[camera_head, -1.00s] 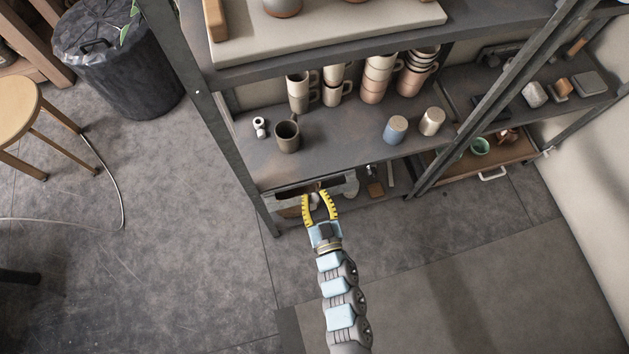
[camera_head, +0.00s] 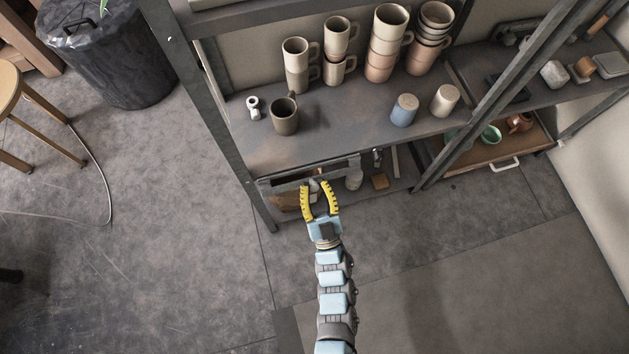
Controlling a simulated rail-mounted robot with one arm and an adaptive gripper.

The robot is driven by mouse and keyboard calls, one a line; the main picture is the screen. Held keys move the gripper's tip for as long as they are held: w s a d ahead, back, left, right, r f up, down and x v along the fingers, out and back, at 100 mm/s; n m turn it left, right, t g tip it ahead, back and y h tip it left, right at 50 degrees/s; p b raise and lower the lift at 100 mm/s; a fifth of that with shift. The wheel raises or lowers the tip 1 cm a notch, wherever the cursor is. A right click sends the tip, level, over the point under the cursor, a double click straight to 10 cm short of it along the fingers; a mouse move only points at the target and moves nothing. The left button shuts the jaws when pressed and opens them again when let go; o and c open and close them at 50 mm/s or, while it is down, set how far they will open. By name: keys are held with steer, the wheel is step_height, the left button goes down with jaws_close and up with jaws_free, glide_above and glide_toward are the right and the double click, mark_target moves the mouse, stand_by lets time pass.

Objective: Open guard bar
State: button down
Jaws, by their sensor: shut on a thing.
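The guard bar (camera_head: 275,181) is a grey, framed bar with a dark slot. It runs across the front just below the edge of the mug shelf, at the lower bay. My gripper (camera_head: 315,185), with two yellow curved fingers, reaches it from below. The fingertips are at the bar's middle, and the gripper is shut on the bar with its fingers still spread. The exact contact at the fingertips is too small to make out. Behind and below the bar, the lower bay is partly hidden by the bar and my fingers.
The shelf (camera_head: 340,135) above holds a dark mug (camera_head: 285,116), stacked mugs (camera_head: 388,45), a blue cup (camera_head: 404,110) and a small white item (camera_head: 253,108). A metal post (camera_head: 235,150) stands left of the bar. An open drawer (camera_head: 480,155) lies right.

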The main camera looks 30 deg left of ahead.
steer(key=shift+w+f+t+y+b, duration=0.1)
steer(key=shift+f+t+y+b, duration=0.05)
steer(key=shift+t+y+b, duration=0.35)
steer(key=c, duration=0.9)
jaws_free()
steer(key=shift+f, duration=0.1)
steer(key=v, duration=1.2)
steer(key=shift+r+h, duration=0.3)
